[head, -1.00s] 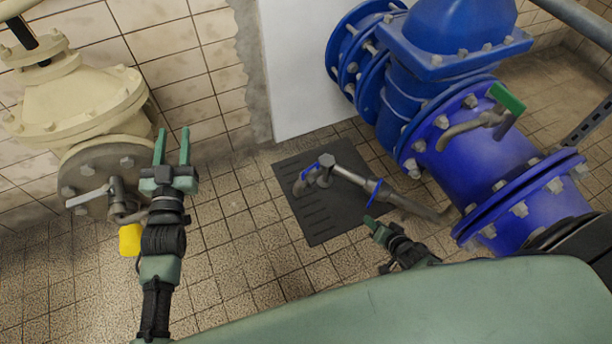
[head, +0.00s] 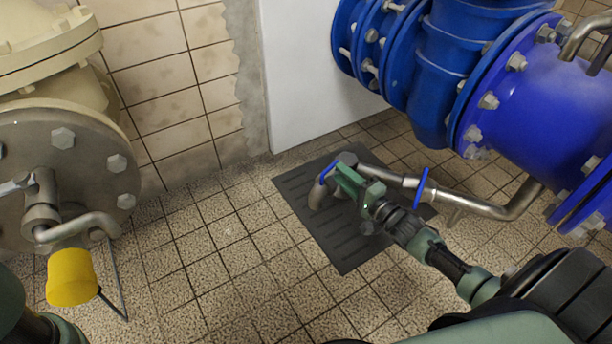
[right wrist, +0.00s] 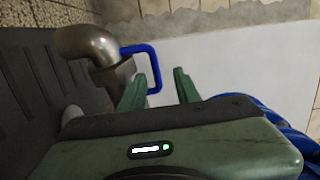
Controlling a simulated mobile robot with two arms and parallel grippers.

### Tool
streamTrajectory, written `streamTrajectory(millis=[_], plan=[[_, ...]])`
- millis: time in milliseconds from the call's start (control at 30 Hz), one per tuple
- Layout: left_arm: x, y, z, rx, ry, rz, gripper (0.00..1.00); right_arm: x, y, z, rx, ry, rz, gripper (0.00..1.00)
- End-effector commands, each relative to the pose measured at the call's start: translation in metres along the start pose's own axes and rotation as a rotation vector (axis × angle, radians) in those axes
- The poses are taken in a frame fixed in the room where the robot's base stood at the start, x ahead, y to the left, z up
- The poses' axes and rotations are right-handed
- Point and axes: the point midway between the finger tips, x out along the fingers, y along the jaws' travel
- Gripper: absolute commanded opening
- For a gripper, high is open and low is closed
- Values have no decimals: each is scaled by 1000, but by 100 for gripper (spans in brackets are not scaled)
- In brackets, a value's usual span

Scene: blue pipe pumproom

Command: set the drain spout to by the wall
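The drain spout (head: 319,195) is a grey metal elbow pointing down over a black drain grate (head: 345,258). It sits at the end of a metal pipe (head: 490,206) from the right and carries a blue handle (head: 328,170). My right gripper (head: 345,175) is at the spout, covering part of it. In the right wrist view the spout (right wrist: 90,45) is at upper left. My right gripper's fingers (right wrist: 161,88) are apart there, with the looped blue handle (right wrist: 152,60) just beyond the left finger. I cannot tell whether they touch. My left gripper is out of view.
A second blue handle (head: 421,187) stands on the pipe. Large blue flanged pipes (head: 540,95) are at the right. A cream valve with a grey flange (head: 75,165) and a yellow cap (head: 72,277) is at the left. A white wall panel (head: 320,70) stands behind the grate.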

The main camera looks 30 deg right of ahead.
Motion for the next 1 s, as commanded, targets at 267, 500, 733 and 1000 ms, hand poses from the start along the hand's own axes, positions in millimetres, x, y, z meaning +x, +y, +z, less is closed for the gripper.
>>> streamTrajectory(millis=[267,500,733,1000], plan=[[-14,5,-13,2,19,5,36,20,9,0,0,-2,-6,32],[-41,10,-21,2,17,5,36,58,10,0,0,-1,-5,32],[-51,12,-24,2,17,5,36,77,8,0,1,0,-1,32],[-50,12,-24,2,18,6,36,78,6,0,1,0,0,32]])
